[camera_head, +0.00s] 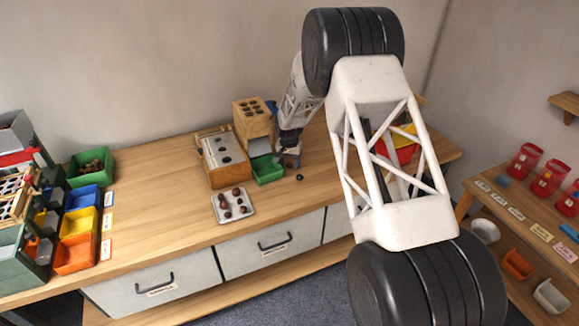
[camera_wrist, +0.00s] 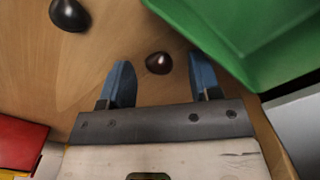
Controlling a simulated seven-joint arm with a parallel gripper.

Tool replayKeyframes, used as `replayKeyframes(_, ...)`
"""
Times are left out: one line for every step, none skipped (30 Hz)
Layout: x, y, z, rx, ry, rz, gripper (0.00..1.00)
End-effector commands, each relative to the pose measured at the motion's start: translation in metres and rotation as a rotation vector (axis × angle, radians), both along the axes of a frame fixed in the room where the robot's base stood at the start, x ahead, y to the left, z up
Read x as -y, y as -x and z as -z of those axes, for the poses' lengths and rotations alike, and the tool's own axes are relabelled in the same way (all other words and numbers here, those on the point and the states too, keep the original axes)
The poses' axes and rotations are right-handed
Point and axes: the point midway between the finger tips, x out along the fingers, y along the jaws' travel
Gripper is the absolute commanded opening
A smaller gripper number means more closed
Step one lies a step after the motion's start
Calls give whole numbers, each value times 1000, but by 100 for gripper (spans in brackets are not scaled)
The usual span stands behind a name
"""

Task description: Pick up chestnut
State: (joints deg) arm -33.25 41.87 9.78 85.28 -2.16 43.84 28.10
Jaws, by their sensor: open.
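My gripper (camera_wrist: 160,78) is open, its two blue fingers pointing down at the wooden table. A dark brown, shiny chestnut (camera_wrist: 159,63) shows between the fingertips in the wrist view, with a gap on each side. A second dark chestnut (camera_wrist: 69,14) lies farther off at the upper left of that view. In the head view, my gripper (camera_head: 289,160) is low over the table, beside a small green bin (camera_head: 267,170). One chestnut (camera_head: 299,178) shows on the table just right of it. I cannot tell which of the two this is.
The green bin's wall (camera_wrist: 235,40) is close to the right finger in the wrist view. A wooden block with holes (camera_head: 252,118) and a sorting box (camera_head: 222,156) stand behind and left. A white tray (camera_head: 222,218) holds several chestnuts. Table space (camera_head: 150,200) farther left is clear.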

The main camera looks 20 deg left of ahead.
Motion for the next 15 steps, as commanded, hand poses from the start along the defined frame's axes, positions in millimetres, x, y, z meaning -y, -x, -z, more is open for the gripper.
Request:
replayKeyframes(0, 0, 0, 0, 0, 0, 54)
replayKeyframes(0, 0, 0, 0, 0, 0, 50)
replayKeyframes(0, 0, 0, 0, 0, 0, 44)
replayKeyframes(0, 0, 0, 0, 0, 0, 39)
replayKeyframes(0, 0, 0, 0, 0, 0, 34)
replayKeyframes(0, 0, 0, 0, 0, 0, 28)
replayKeyframes(0, 0, 0, 0, 0, 0, 24)
replayKeyframes(0, 0, 0, 0, 0, 0, 19)
replayKeyframes(0, 0, 0, 0, 0, 0, 15)
replayKeyframes(0, 0, 0, 0, 0, 0, 15)
replayKeyframes(0, 0, 0, 0, 0, 0, 15)
replayKeyframes(0, 0, 0, 0, 0, 0, 15)
replayKeyframes(0, 0, 0, 0, 0, 0, 15)
replayKeyframes(0, 0, 0, 0, 0, 0, 15)
replayKeyframes(0, 0, 0, 0, 0, 0, 15)
